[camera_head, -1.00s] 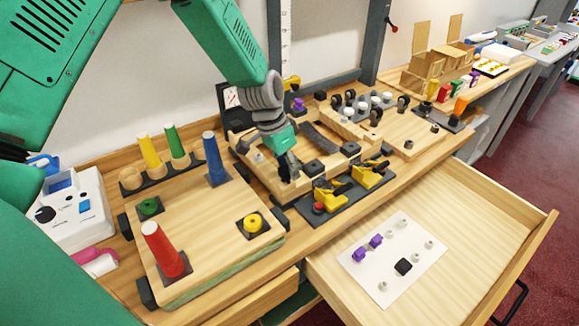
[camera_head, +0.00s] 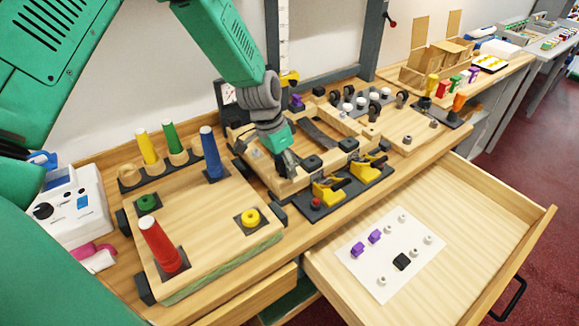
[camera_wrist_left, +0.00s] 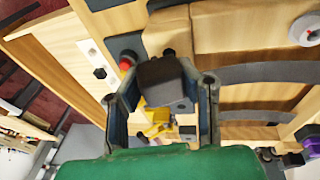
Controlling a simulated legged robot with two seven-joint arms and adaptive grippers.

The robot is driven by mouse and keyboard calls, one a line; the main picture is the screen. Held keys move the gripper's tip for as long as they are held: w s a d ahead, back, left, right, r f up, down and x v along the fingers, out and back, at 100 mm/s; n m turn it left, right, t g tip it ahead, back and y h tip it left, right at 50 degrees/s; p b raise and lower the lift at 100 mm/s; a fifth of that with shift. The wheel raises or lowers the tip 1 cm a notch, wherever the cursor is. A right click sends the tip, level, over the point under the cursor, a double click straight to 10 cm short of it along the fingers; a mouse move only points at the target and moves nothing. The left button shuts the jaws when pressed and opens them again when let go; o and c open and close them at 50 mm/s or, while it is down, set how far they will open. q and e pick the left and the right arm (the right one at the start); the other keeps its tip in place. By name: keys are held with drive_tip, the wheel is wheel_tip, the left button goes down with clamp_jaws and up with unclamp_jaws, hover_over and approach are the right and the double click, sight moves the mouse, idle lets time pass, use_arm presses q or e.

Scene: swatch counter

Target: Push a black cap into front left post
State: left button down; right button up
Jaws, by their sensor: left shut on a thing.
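My left gripper (camera_head: 285,163) is at the near left corner of the wooden frame (camera_head: 262,172) on the counter. In the left wrist view its two fingers (camera_wrist_left: 163,88) are shut on a black cap (camera_wrist_left: 162,80), a dark block. The front left post is hidden under the cap and gripper, so I cannot tell whether the cap touches it. Two other black caps sit on the frame to the right, one near (camera_head: 313,163) and one farther (camera_head: 348,144). My right gripper is not in view.
Yellow toggle clamps (camera_head: 328,190) stand on a dark plate just in front of the frame. A board with colored cones (camera_head: 160,245) lies to the left. The open drawer (camera_head: 470,225) holds a white sheet with small parts, including a black block (camera_head: 401,261).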

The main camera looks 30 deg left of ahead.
use_arm(q)
drive_tip(key=shift+a+f, duration=0.4)
drive_tip(key=shift+a, duration=0.15)
drive_tip(key=shift+s+f, duration=0.15)
drive_tip(key=c, duration=1.1)
unclamp_jaws()
drive_tip(key=shift+c, duration=0.2)
drive_tip(key=shift+w+f, duration=0.1)
drive_tip(key=shift+w, duration=0.2)
drive_tip(key=o, duration=0.4)
drive_tip(key=shift+s+a, duration=0.1)
drive_tip(key=shift+r, duration=0.2)
